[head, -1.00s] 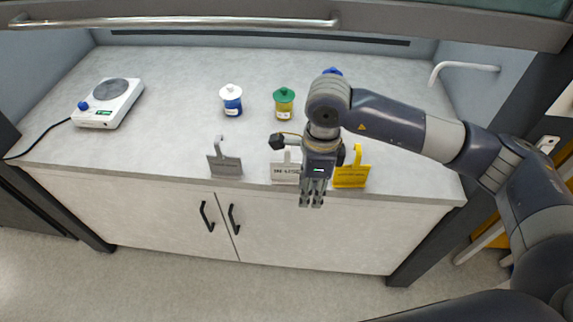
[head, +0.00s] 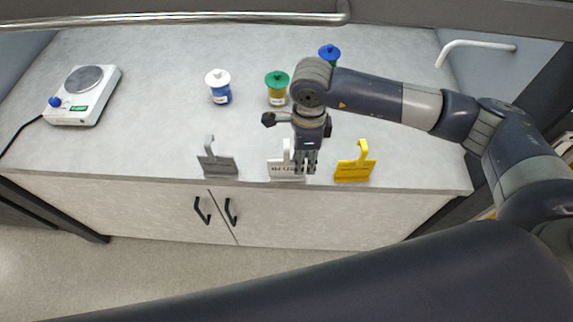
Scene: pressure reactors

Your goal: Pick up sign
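Three signs with upright hooks stand along the front edge of the worktop in the head view. A grey sign (head: 219,166) is at the left, a white sign with dark lettering (head: 284,173) is in the middle, and a yellow sign (head: 355,171) is at the right. My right gripper (head: 305,168) points down at the right end of the white sign and covers part of it. I cannot tell whether it touches the sign. Its fingers look close together, but whether anything is between them is unclear. My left gripper is not in view.
The worktop (head: 150,140) holds a white hotplate (head: 82,95) at the left. Blue-and-white (head: 219,87), green-topped (head: 277,88) and blue-topped (head: 328,55) containers stand behind the signs. A white bent pipe (head: 470,45) is at the back right. A metal bar (head: 180,17) crosses the top.

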